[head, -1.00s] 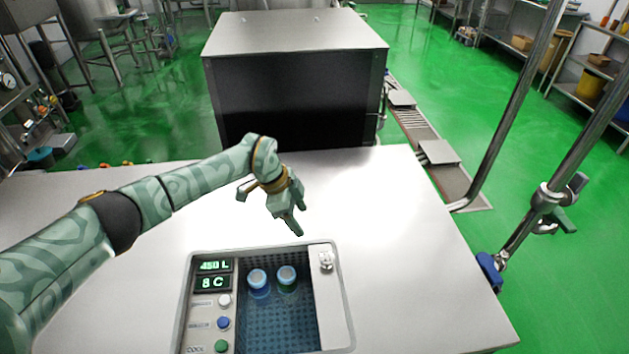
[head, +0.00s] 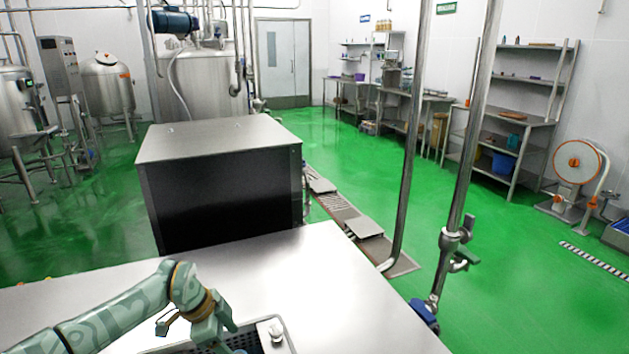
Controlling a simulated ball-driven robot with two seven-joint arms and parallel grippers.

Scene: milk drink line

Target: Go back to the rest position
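My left arm comes in from the lower left over the metal worktop (head: 270,265). My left gripper (head: 228,338) is at the bottom of the head view, over the edge of the recessed cooling unit (head: 285,338). I cannot make out whether its fingers are open or shut, and I see nothing held in it. Only the far part of the unit shows, with a small metal knob (head: 276,331) on its panel. The rest of the unit is cut off by the frame or hidden by my arm. My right gripper is not in view.
A dark metal cabinet (head: 225,195) with a steel top stands behind the worktop. Steel posts (head: 470,150) with a clamp rise at the right edge. Shelves (head: 500,130) and a reel (head: 577,162) stand further right. The green floor is largely open.

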